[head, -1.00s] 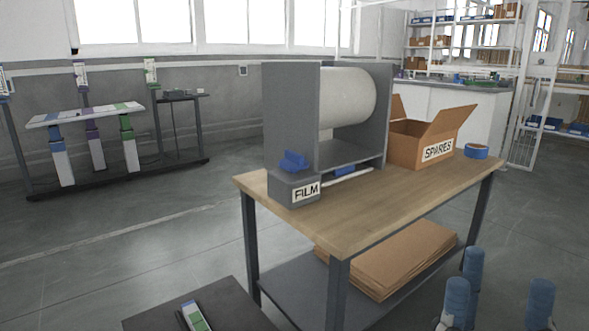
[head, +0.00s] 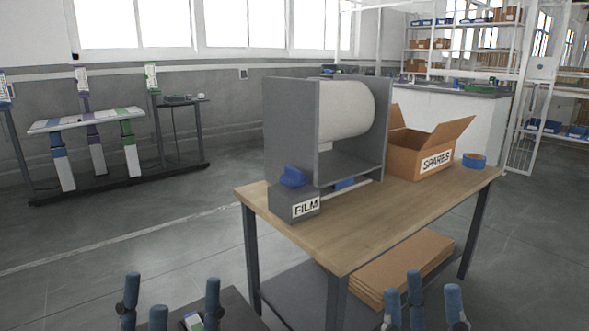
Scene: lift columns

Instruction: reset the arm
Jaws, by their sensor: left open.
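My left gripper (head: 170,300) shows at the bottom left, blue fingertips pointing up and spread apart. It is open and empty, in front of a dark low surface (head: 236,312). My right gripper (head: 423,302) shows at the bottom, right of centre, in front of the workbench (head: 345,240). Its blue fingertips stand apart with nothing visible between them, so it looks open. The palms and arms of both are below the picture edge. Neither visibly touches anything.
On the workbench stand a grey film dispenser (head: 292,125) with a white roll, an open SPARES box (head: 403,160) and blue tape (head: 474,160). Flat cardboard (head: 405,270) lies on its lower shelf. A rack with lift columns (head: 90,150) stands at the left wall. Floor between is clear.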

